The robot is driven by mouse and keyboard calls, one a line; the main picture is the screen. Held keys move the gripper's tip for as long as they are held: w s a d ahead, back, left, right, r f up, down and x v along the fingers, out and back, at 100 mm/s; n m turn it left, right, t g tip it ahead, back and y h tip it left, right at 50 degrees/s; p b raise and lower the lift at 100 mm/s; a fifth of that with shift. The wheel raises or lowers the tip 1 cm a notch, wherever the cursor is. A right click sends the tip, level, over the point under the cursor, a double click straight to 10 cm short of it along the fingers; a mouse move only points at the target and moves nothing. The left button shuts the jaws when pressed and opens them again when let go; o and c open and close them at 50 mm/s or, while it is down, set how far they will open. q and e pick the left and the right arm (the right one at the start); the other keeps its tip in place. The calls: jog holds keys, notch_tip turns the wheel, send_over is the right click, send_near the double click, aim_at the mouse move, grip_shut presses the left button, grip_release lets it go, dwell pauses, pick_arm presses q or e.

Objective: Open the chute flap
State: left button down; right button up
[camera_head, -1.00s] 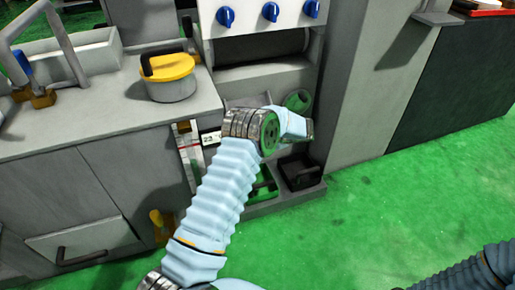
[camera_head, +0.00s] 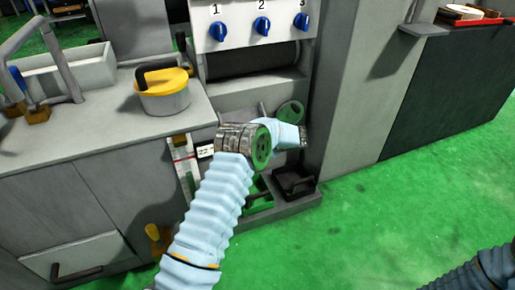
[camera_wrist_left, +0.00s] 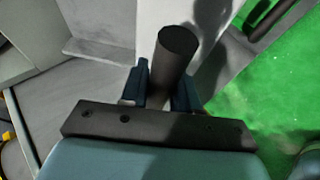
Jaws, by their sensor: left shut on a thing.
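In the head view my left arm reaches up to the low recess of the grey machine, below the knobs. My left gripper (camera_wrist_left: 163,88) is shut on a dark round handle (camera_wrist_left: 177,45), which stands up between its blue fingers in the left wrist view. In the head view my wrist hides the fingers and the handle. I cannot clearly make out the chute flap itself; grey panels (camera_wrist_left: 100,47) show around the handle in the wrist view. Only part of my right arm shows at the lower right of the head view, without its gripper.
Blue knobs (camera_head: 262,26) are above the recess. A green disc (camera_head: 291,110) is behind my wrist, and a black bin (camera_head: 296,182) is below it. A yellow-lidded pot (camera_head: 163,92) stands on the left counter. Green floor (camera_head: 390,210) is free at the right.

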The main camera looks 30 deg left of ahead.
pick_arm(q)
jog(key=shift+d+r, duration=0.1)
dwell(0.3)
jog(key=c, duration=0.9)
grip_release()
jog(key=v, duration=1.3)
jog(key=shift+d+r+b, duration=0.3)
jog(key=shift+b, duration=0.05)
jog(key=shift+c, duration=0.6)
